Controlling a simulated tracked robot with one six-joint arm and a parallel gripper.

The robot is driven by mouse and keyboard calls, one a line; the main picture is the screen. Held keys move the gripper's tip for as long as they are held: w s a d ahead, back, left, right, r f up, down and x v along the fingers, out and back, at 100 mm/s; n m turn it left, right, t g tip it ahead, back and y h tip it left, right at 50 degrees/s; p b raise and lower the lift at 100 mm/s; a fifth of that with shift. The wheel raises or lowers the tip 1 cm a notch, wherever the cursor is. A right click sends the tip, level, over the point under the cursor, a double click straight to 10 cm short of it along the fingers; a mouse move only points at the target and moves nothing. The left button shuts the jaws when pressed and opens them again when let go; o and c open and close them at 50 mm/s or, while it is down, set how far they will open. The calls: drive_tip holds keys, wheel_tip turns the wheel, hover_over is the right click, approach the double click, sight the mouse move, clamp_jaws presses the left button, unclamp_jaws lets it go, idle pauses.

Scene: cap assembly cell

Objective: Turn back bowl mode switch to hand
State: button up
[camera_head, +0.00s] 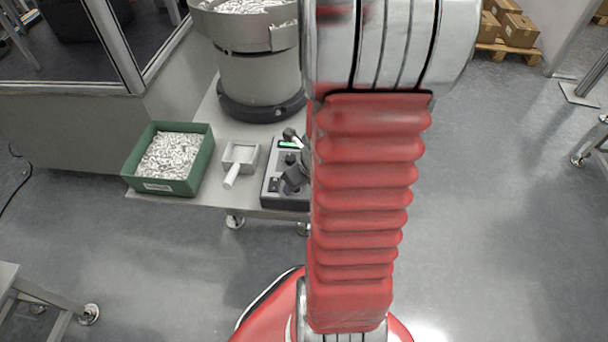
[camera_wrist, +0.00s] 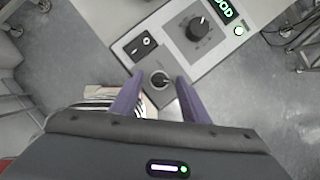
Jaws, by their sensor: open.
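The control box (camera_head: 270,186) stands on the table's front right corner, partly hidden by my arm. In the wrist view, its panel (camera_wrist: 174,58) carries a small round rotary switch (camera_wrist: 159,80) with a dark lever and a light pointer mark. I take this as the mode switch; its labels are too small to read. My gripper (camera_wrist: 160,75) is open, with its two purple fingers on either side of this switch. I cannot tell whether they touch it.
The panel also has a black rocker switch (camera_wrist: 145,45), a larger dial knob (camera_wrist: 199,27), a green display (camera_wrist: 225,10) and a lit green button (camera_wrist: 239,30). A bowl feeder (camera_head: 258,75), a scoop (camera_head: 239,160) and a green bin (camera_head: 193,180) of white parts stand nearby.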

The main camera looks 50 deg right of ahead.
drive_tip(key=v, duration=1.3)
drive_tip(key=shift+r, duration=0.25)
idle(0.4)
drive_tip(key=shift+s, duration=0.1)
